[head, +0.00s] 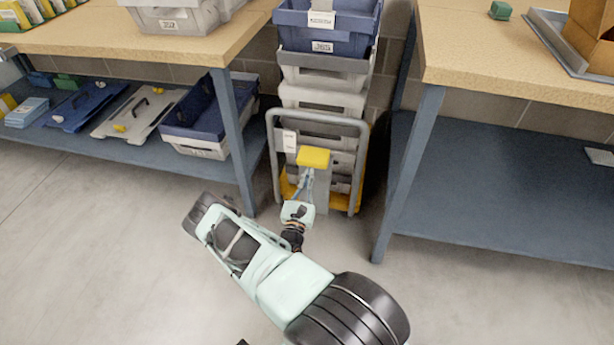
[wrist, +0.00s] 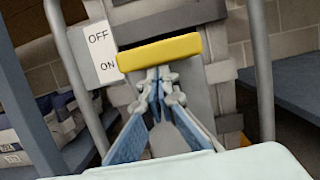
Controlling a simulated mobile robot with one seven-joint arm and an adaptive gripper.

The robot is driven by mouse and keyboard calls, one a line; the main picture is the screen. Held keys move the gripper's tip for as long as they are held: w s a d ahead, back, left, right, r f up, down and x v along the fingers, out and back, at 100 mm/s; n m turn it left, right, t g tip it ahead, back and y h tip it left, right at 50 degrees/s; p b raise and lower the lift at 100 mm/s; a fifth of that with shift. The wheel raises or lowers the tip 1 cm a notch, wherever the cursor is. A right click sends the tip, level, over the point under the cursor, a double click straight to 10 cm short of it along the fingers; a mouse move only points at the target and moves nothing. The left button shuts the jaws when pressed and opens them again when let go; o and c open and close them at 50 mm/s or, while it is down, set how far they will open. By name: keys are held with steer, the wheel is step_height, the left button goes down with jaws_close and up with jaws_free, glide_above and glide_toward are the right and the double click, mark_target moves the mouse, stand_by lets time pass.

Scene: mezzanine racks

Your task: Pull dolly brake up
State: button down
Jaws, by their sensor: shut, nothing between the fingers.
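The dolly (head: 362,150) stands between the two benches, with a grey tube frame and a yellow base. Its brake is a yellow bar (head: 313,157) on a grey upright plate; the bar is also in the wrist view (wrist: 160,52), tilted slightly. A white label (wrist: 101,50) to its left reads OFF above and ON below, and the bar's left end is near ON. My gripper (head: 307,174) is shut and empty, its fingertips together at the bar's lower edge, also in the wrist view (wrist: 158,76). I cannot tell whether they touch the bar.
Grey and blue crates (head: 322,75) are stacked on the dolly. A bench leg (head: 232,140) stands to its left and another (head: 408,175) to its right. Lids and a blue crate (head: 200,105) lie on the left lower shelf. The floor in front is clear.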

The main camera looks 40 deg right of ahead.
mark_target(308, 164)
steer(key=shift+r, duration=0.1)
step_height(308, 164, up, 5)
steer(key=p, duration=0.4)
steer(key=shift+r, duration=0.1)
stand_by(0.4)
